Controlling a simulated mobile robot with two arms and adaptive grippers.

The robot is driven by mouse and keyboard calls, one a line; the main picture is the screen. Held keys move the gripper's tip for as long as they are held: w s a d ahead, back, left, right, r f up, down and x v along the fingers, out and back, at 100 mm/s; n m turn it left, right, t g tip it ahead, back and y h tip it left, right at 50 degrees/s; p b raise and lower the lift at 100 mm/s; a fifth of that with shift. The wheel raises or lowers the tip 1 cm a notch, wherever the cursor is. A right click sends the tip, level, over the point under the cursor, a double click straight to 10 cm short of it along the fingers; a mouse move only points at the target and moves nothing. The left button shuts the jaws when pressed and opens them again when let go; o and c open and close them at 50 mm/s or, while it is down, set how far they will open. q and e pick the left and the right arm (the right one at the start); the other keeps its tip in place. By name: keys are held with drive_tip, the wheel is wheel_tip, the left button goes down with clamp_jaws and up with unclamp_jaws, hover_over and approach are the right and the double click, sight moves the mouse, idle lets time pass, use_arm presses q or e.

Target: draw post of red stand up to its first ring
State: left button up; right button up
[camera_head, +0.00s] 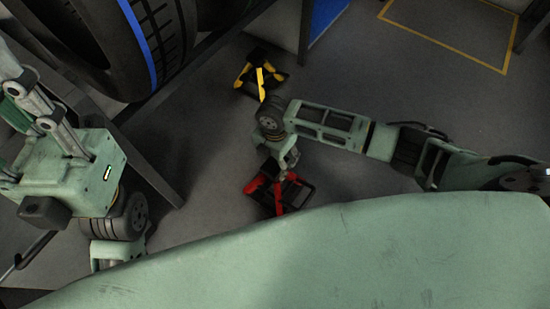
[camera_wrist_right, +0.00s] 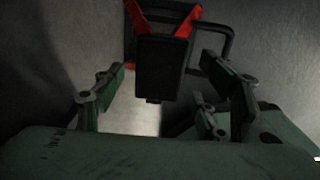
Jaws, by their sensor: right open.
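The red stand (camera_head: 278,197), with red legs and a black frame, is on the floor in the middle of the head view. In the right wrist view its red legs (camera_wrist_right: 198,22) show at the top, with a dark block-like top of its post (camera_wrist_right: 162,68) in front of them. My right gripper (camera_head: 286,171) is at the stand's upper part. In the wrist view its fingers are spread, one on either side of the dark block, with gaps showing. The post's rings cannot be made out. My left gripper (camera_head: 112,257) is at lower left, its fingertips hidden.
A similar yellow stand (camera_head: 262,76) is on the floor behind the red one. Large black tyres (camera_head: 125,45) on a dark rack (camera_head: 150,165) fill the upper left. Open grey floor lies to the right, with a yellow marked outline (camera_head: 440,42).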

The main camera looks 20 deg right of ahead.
wheel_tip(320, 180, up, 12)
drive_tip(key=shift+f, duration=0.15)
idle(0.3)
idle(0.4)
